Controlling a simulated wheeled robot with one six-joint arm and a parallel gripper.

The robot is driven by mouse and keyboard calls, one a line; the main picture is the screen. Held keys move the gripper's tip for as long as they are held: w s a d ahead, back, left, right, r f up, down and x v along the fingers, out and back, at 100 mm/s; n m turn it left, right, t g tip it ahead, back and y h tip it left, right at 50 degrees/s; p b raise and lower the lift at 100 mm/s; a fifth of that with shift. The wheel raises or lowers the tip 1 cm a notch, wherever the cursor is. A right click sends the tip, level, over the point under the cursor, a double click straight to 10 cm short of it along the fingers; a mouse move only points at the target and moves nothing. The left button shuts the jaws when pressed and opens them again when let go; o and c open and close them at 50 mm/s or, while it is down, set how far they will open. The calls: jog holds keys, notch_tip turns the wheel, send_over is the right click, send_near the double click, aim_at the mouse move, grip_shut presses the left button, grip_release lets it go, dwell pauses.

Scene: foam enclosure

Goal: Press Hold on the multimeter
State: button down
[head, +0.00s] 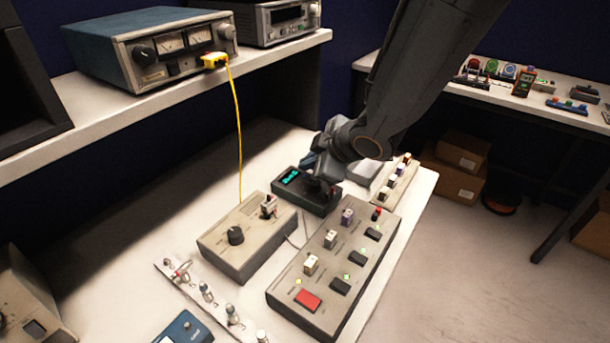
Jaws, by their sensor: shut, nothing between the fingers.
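A dark box with a lit green display (291,178) lies on the near bench, behind the grey switch boxes; it looks like the multimeter. My gripper (317,183) reaches down from the upper right over the right part of this box. It is shut, with nothing held. Its fingertips are at or just above the box's top face; I cannot tell whether they touch. The gripper covers part of that face, and no Hold label can be made out. An orange-edged handheld meter (524,82) also stands on the far bench at the right.
A grey box with a black knob (235,236) and a long switch panel with a red button (308,301) sit close in front. A yellow cable (238,130) hangs from the shelf instrument (150,50). Cardboard boxes (455,180) stand on the floor.

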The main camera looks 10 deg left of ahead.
jog(key=shift+f, duration=0.1)
dwell(0.7)
jog(key=shift+f+b, duration=0.3)
jog(key=shift+b, duration=0.05)
jog(key=shift+f, duration=0.35)
dwell(0.6)
jog(key=shift+r, duration=0.1)
jog(key=shift+r+p, duration=0.6)
jog(key=shift+r, duration=0.1)
jog(key=shift+r, duration=0.1)
notch_tip(320, 180, up, 5)
jog(key=p, duration=0.5)
dwell(0.8)
